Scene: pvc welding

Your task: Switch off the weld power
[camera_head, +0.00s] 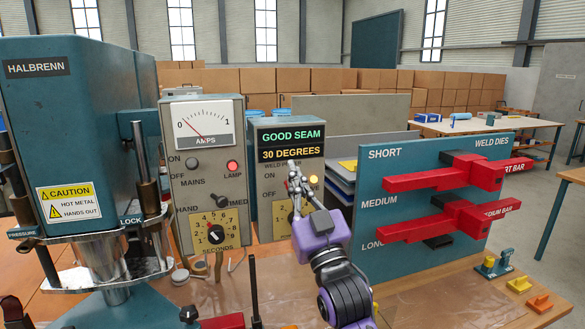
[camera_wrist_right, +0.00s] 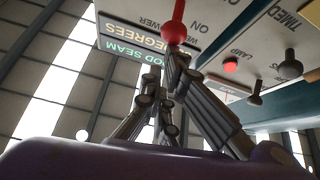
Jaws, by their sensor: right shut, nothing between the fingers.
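The weld power box (camera_head: 262,150) stands at the centre of the bench, its display reading GOOD SEAM, 30 DEGREES. My right gripper (camera_head: 296,176) is shut and empty in front of the panel and hides its switch in the head view. In the right wrist view the red ball-ended switch lever (camera_wrist_right: 174,32) shows just beyond the tips of my right gripper (camera_wrist_right: 174,62); I cannot tell whether they touch. The ON label shows beside the lever. A yellow lamp (camera_head: 313,179) is beside the gripper. My left gripper is not in view.
The grey amps box (camera_head: 183,206) with a lit red lamp (camera_head: 232,166) stands left of the weld power box. The blue welding machine (camera_head: 85,125) is further left. A blue rack (camera_head: 390,240) with red weld dies (camera_head: 450,180) stands close on the right.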

